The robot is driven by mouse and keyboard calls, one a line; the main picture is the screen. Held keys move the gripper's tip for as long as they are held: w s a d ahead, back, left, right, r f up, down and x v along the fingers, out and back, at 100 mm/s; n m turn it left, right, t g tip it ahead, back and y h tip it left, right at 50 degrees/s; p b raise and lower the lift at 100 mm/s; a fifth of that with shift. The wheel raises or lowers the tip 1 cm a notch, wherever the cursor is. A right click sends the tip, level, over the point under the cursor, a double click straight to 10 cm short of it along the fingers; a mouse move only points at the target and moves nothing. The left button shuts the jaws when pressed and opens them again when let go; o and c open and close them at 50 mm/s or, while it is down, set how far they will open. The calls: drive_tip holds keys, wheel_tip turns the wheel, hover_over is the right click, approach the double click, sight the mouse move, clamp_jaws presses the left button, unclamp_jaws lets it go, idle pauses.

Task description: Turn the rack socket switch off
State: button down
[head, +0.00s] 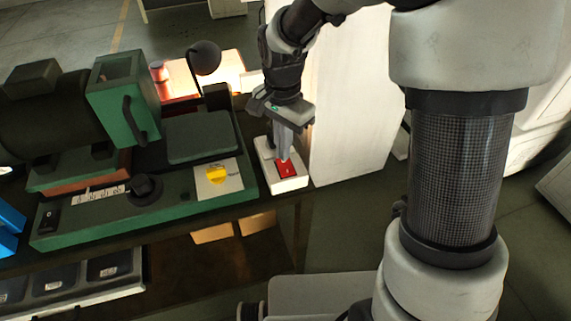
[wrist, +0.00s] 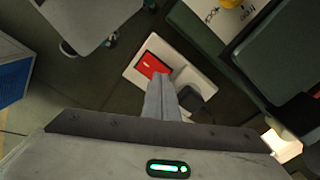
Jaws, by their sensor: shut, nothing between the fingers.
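The rack socket is a white block with a red rocker switch (head: 286,168) on its front part, standing at the right end of the bench. In the wrist view the red switch (wrist: 153,66) shows on the white socket body (wrist: 140,78), with a dark plug (wrist: 200,88) beside it. My gripper (head: 286,155) points down over the socket with its fingers shut and empty. Its fingertips (wrist: 160,78) appear right at the edge of the red switch; I cannot tell whether they touch it. A small pale mark shows on the red face.
A green machine (head: 150,205) with a black knob and a yellow knob (head: 216,175) stands left of the socket. A white panel (head: 345,110) rises close on its right. Black trays (head: 70,278) sit below the bench at the left.

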drive_tip(key=shift+f+b, duration=0.4)
drive_tip(key=shift+f, duration=0.25)
drive_tip(key=shift+r, duration=0.1)
wheel_tip(320, 180, up, 7)
drive_tip(key=p, duration=0.5)
idle(0.3)
idle(0.5)
